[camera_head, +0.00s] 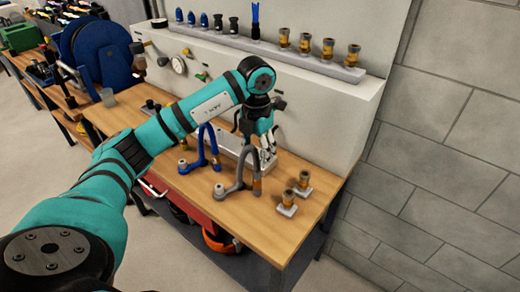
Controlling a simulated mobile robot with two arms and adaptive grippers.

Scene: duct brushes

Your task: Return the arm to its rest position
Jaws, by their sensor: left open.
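My left arm (160,130), teal with black bands, reaches in from the lower left over the wooden workbench (160,190). My left gripper (267,145) hangs at its end, pointing down and open, with its light fingertips just above and behind a grey forked piece (242,172). Whether the fingers touch anything is hard to tell at this size. A blue forked piece (203,150) stands to the left of the grey one. My right gripper is not in view.
Two brass-coloured fittings on small plates (287,210) stand at the bench's right front. A rail (275,49) with blue, black and brass parts tops the white panel (320,115) behind. A blue reel (103,60) is at the left.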

